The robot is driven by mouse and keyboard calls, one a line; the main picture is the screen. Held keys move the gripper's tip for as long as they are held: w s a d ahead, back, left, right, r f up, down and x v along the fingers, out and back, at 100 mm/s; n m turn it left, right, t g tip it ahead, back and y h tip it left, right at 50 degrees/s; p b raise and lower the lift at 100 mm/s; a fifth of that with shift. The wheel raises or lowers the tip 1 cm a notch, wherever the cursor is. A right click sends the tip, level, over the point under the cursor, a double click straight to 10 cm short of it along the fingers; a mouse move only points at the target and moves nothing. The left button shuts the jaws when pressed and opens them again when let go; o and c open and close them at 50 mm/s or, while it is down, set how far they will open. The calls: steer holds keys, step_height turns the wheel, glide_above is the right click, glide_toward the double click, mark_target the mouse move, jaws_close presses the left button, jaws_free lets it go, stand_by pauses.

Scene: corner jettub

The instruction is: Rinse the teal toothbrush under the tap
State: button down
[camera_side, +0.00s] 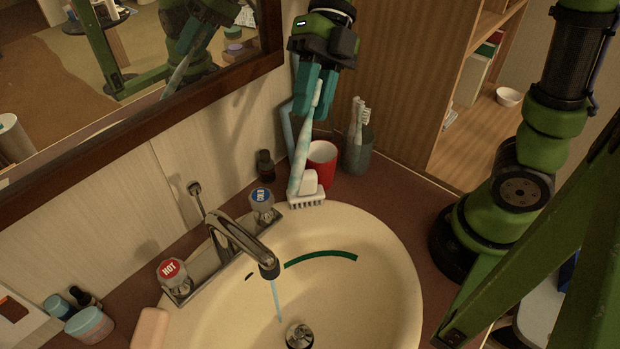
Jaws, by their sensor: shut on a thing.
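My gripper (315,106) points down above the back right of the sink, its teal fingers shut on the teal toothbrush (302,150). The toothbrush is pale blue-teal and hangs nearly upright, slanting down to the left. Its lower end is near the sink's back rim, beside a white soap dish; I cannot tell whether they touch. The tap (240,241) is to the left and lower in the picture, apart from the toothbrush. A thin stream of water (276,300) falls from its spout into the basin near the drain (299,335).
A red cup (322,158) and a grey cup with toothbrushes (357,152) stand behind the white soap dish (307,203). Cold (262,205) and hot (173,278) knobs flank the tap. A mirror frame (150,108) borders the back left. The basin (385,265) is open.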

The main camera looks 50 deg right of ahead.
step_height(320, 180, down, 14)
steer(key=f+y, duration=0.1)
steer(key=y, duration=0.1)
steer(key=s+a+f, duration=0.1)
steer(key=s+a, duration=0.1)
steer(key=a, duration=0.4)
steer(key=s+a+f, duration=0.2)
steer(key=s+a, duration=0.1)
steer(key=a, duration=0.4)
steer(key=shift+s+f+g, duration=0.15)
steer(key=shift+f+g, duration=0.15)
steer(key=shift+w+d, duration=0.2)
steer(key=shift+w, duration=0.05)
stand_by(0.5)
steer(key=s+d, duration=0.1)
steer(key=d, duration=0.1)
steer(key=s+d, duration=0.2)
steer(key=shift+d+f, duration=0.1)
steer(key=shift+d, duration=0.05)
stand_by(0.6)
stand_by(0.9)
